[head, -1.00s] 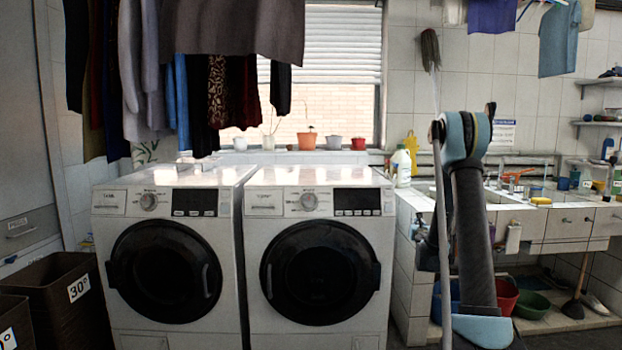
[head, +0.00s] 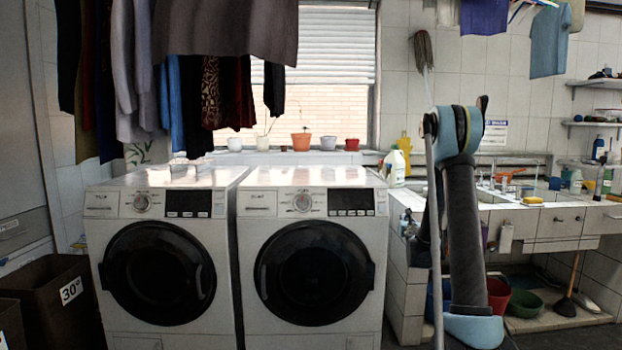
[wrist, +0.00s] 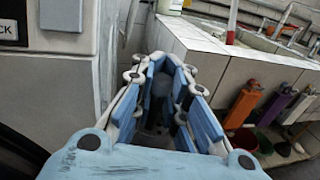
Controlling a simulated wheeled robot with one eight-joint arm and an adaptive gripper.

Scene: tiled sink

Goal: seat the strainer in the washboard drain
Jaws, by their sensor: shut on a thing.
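In the wrist view my gripper (wrist: 165,95) has its blue fingers closed in around a dark grey thing, mostly hidden between them. I take this to be the strainer, but its shape is not clear. The gripper is beside the tiled corner of the sink counter (wrist: 205,42), apart from the basin (wrist: 262,40). In the head view my arm stands in front of the sink unit (head: 530,218), and the gripper end cannot be made out clearly. The washboard and its drain cannot be made out in either view.
Two white washing machines (head: 160,255) (head: 310,255) stand left of the sink. A white bottle (head: 394,168) and a yellow sponge (head: 532,200) are on the counter. A red bucket (head: 497,294) and a green basin (head: 526,303) sit below. Clothes (head: 225,30) hang above.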

